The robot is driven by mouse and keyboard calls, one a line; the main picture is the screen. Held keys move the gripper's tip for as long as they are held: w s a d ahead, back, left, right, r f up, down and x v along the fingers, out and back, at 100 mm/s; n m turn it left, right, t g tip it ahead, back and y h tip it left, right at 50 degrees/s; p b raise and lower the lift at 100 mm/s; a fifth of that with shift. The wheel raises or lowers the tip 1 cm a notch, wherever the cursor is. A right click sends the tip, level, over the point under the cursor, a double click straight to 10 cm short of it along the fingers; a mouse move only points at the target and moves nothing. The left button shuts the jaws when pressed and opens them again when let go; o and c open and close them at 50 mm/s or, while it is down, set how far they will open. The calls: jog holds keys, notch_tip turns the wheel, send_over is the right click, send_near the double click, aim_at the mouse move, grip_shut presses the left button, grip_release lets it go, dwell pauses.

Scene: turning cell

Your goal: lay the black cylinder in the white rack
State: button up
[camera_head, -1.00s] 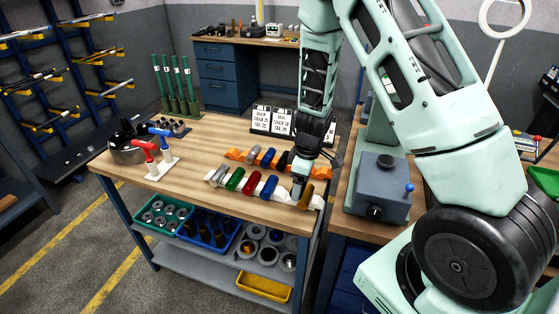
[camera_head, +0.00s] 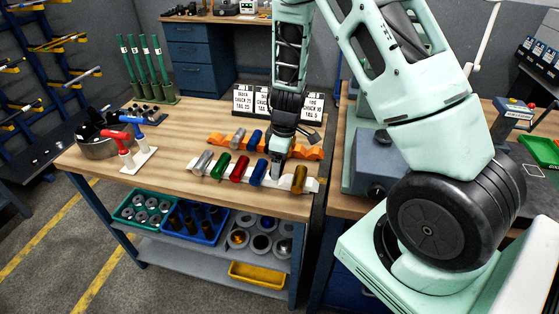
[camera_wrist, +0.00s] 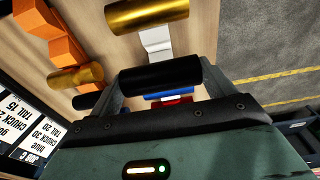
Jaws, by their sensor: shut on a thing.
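The white rack (camera_head: 315,186) lies on the wooden bench, holding silver, green, red and blue (camera_head: 259,172) cylinders and a gold one (camera_head: 299,180) at its right end. My gripper (camera_head: 276,176) points down over the rack between the blue and gold cylinders. In the wrist view the black cylinder (camera_wrist: 160,77) lies crosswise between my fingers, which are shut on it. A bare part of the white rack (camera_wrist: 155,40) shows between it and the gold cylinder (camera_wrist: 145,15). The head view mostly hides the black cylinder; I cannot tell whether it touches the rack.
Just behind is an orange rack (camera_head: 217,138) with several cylinders, including a gold one (camera_wrist: 75,80). Label cards (camera_head: 243,98) stand at the bench's back. A grey machine block (camera_head: 378,160) is to the right. Bare bench top (camera_head: 185,115) lies to the left.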

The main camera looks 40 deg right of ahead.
aim_at(280, 181)
notch_tip(280, 181, down, 2)
jog(key=shift+f+b, duration=0.2)
jog(key=shift+b, duration=0.9)
jog(key=shift+f+b, duration=0.4)
jog(key=shift+f, duration=0.55)
jog(key=shift+f, duration=0.2)
jog(key=o, duration=1.5)
jog(key=shift+c, duration=0.2)
notch_tip(280, 181, up, 17)
jog(key=s+d+p, duration=0.1)
jog(key=p, duration=0.3)
jog(key=shift+s+r+p, duration=0.2)
jog(key=shift+p, duration=0.2)
